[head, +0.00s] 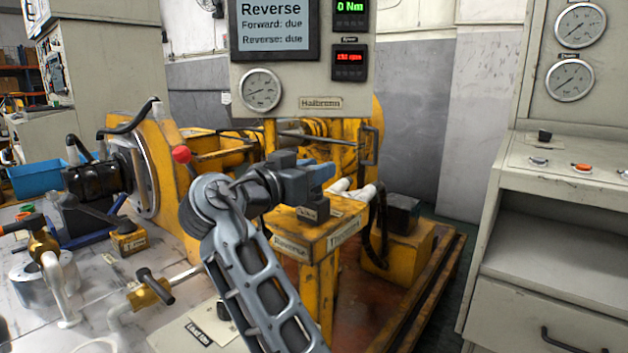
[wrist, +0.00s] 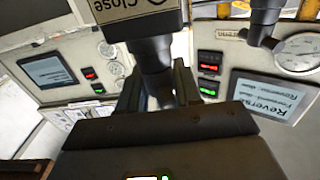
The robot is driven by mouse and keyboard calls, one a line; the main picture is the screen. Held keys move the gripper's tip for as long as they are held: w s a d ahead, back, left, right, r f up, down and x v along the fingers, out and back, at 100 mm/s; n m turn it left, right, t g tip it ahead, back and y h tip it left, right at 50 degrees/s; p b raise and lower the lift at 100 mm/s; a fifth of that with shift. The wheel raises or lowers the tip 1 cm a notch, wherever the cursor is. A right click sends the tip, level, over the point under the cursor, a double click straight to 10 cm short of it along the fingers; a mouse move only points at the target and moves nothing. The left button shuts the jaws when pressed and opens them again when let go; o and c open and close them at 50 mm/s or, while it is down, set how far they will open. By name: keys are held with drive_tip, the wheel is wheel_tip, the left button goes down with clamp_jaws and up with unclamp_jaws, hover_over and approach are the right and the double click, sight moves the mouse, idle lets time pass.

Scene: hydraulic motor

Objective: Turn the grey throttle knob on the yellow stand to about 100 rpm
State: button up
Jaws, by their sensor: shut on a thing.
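The yellow stand (head: 318,242) rises right of the workbench, with a label reading Reverse and a second label that looks like Throttle. My gripper (head: 318,176) is over its top and hides the throttle knob in the head view. In the wrist view my gripper (wrist: 157,88) has its two dark fingers on either side of a grey upright piece (wrist: 156,84), which looks like the throttle knob, and is shut on it. The red speed display (head: 350,57) shows a figure around 150 rpm, too small to read surely. The torque display (head: 350,8) shows 0 Nm in green.
A screen (head: 275,28) reads Reverse, with Forward and Reverse both due. A round gauge (head: 261,89) sits below it. White-tipped levers (head: 352,192) stand just right of my gripper. A red-knobbed lever (head: 181,155) is at left. A grey console (head: 560,180) stands at right.

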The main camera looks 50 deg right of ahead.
drive_tip(key=shift+f+m+g, duration=0.1)
drive_tip(key=shift+m+g, duration=0.5)
drive_tip(key=shift+g, duration=0.4)
drive_tip(key=o, duration=1)
drive_tip(key=shift+w+a, duration=0.15)
drive_tip(key=shift+a, duration=1.8)
drive_tip(key=shift+w+a, duration=0.15)
drive_tip(key=shift+a, duration=1.75)
